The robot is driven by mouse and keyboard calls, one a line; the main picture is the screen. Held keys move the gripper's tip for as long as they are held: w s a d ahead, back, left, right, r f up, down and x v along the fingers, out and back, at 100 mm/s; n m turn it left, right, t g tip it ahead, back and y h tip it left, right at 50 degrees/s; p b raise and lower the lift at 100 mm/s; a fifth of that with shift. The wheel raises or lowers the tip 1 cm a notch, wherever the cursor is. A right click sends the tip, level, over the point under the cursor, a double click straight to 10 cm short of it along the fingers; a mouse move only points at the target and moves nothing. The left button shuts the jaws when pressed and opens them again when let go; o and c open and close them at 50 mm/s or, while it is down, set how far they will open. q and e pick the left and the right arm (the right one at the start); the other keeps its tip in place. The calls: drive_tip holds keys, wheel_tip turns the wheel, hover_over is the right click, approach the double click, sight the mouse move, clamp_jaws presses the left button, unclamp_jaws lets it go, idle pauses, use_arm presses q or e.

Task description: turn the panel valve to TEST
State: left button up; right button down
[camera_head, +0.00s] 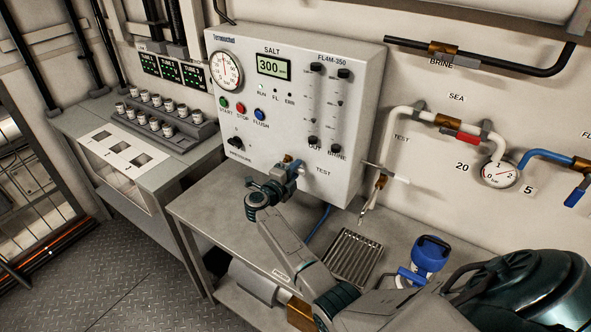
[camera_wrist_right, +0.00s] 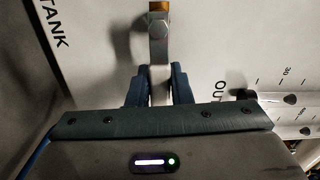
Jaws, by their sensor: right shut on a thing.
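The panel valve's handle, a pale metal lever with an orange-brown end (camera_wrist_right: 159,30), stands out from the white panel (camera_head: 300,110). My right gripper (camera_head: 287,171) is at the panel's lower edge. In the right wrist view its blue fingers (camera_wrist_right: 159,88) are shut on the lever, one on each side. In the head view the gripper hides most of the valve. The word TEST (camera_head: 323,171) is printed just right of the gripper. The word TANK (camera_wrist_right: 48,27) shows in the wrist view, left of the lever. The lever's exact pointing is unclear. My left gripper is out of view.
The panel carries a gauge (camera_head: 226,70), a display (camera_head: 273,67), buttons and flow tubes. A thin metal spout (camera_head: 373,196) hangs right of the panel.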

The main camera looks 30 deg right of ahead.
drive_tip(key=shift+w+r, duration=0.1)
drive_tip(key=shift+r, duration=0.2)
drive_tip(key=c, duration=1.3)
unclamp_jaws()
drive_tip(key=shift+a+f, duration=0.1)
drive_tip(key=shift+f, duration=0.05)
drive_tip(key=b+v, duration=0.4)
drive_tip(key=v, duration=0.6)
drive_tip(key=shift+s+a, duration=0.25)
